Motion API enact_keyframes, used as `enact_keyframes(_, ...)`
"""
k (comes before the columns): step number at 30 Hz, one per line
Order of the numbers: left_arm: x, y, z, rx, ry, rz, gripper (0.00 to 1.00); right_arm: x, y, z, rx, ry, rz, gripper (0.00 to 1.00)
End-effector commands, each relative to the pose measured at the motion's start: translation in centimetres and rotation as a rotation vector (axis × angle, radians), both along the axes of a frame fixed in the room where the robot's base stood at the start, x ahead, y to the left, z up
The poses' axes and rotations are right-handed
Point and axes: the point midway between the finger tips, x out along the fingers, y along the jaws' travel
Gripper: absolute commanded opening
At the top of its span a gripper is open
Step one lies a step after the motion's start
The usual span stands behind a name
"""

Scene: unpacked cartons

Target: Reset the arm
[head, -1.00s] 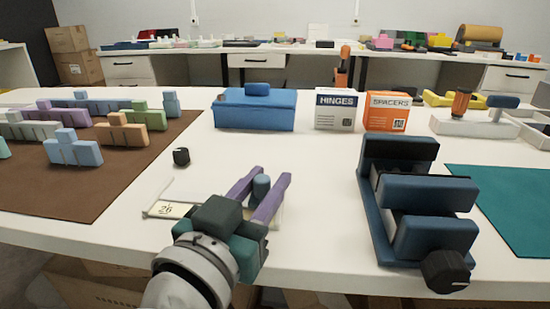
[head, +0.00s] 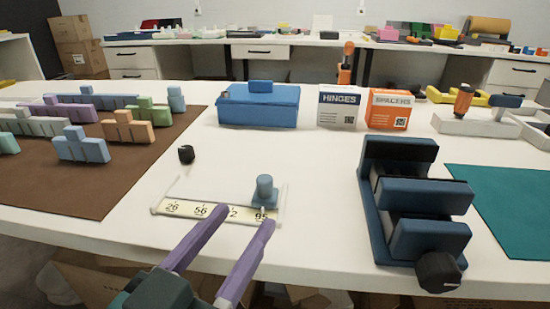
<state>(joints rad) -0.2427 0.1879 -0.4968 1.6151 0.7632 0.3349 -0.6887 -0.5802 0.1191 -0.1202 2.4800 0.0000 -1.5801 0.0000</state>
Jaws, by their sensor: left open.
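My left gripper (head: 232,222) reaches in from the bottom of the head view, with two long purple fingers spread apart and nothing between them. Its fingertips are at the near side of a shallow white tray (head: 160,206) with a numbered strip (head: 200,211). A small blue-grey piece with a round knob (head: 265,187) stands at the right end of the tray, beyond the fingertips and apart from them as far as I can see. My right gripper is not in view.
A dark blue vise (head: 415,205) with a black knob stands at the right. A small black knob (head: 186,154) lies behind the tray. A brown mat (head: 85,195) with coloured blocks is at the left. A blue box (head: 258,106) and HINGES (head: 338,107) and SPACERS (head: 388,109) cartons stand behind.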

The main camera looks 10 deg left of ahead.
Motion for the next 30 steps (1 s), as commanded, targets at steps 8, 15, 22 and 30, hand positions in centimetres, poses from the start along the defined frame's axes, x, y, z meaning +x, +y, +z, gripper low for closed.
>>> enact_keyframes(8,-1.3,0.4,0.0,0.000,-0.001,-0.001,0.56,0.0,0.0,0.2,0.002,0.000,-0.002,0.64)
enact_keyframes(15,-1.3,0.1,0.7,-0.001,0.009,-0.013,0.56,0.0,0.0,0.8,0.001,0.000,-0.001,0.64)
enact_keyframes(22,-3.0,-2.5,8.0,0.036,0.195,-0.187,0.56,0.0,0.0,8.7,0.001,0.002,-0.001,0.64)
enact_keyframes(30,-8.7,1.1,15.7,0.213,0.693,-0.215,0.56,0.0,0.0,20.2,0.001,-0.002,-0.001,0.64)
